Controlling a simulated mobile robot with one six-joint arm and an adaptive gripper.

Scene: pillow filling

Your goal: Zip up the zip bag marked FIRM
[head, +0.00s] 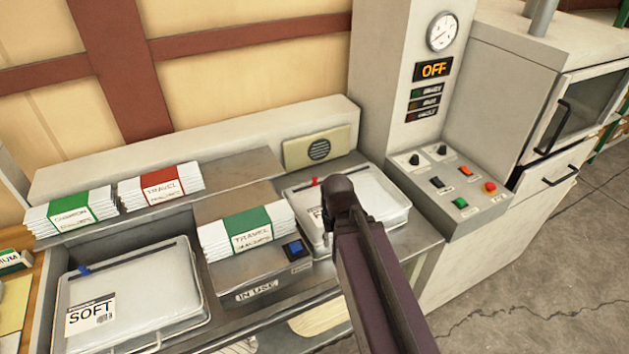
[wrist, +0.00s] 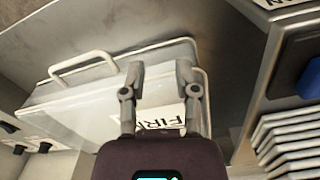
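The white FIRM zip bag (head: 378,195) lies in a clear tray right of the middle of the bench. Its red zip pull (head: 315,181) shows at the left end of the far edge. My gripper (head: 343,186) is above the bag and hides most of its label. In the wrist view, my gripper (wrist: 160,72) has its two fingers apart with nothing seen between them. The bag (wrist: 75,105) and its FIRM label (wrist: 158,118) show beneath and behind the fingers. The red pull is not visible in the wrist view. I cannot tell the gripper's exact height above the bag.
A SOFT bag (head: 140,290) with a blue pull lies in the left tray. A grey box (head: 220,282) marked IN USE, with a blue button (head: 294,249) and stacked packets, stands between the bags. The control panel (head: 455,190) borders the right side.

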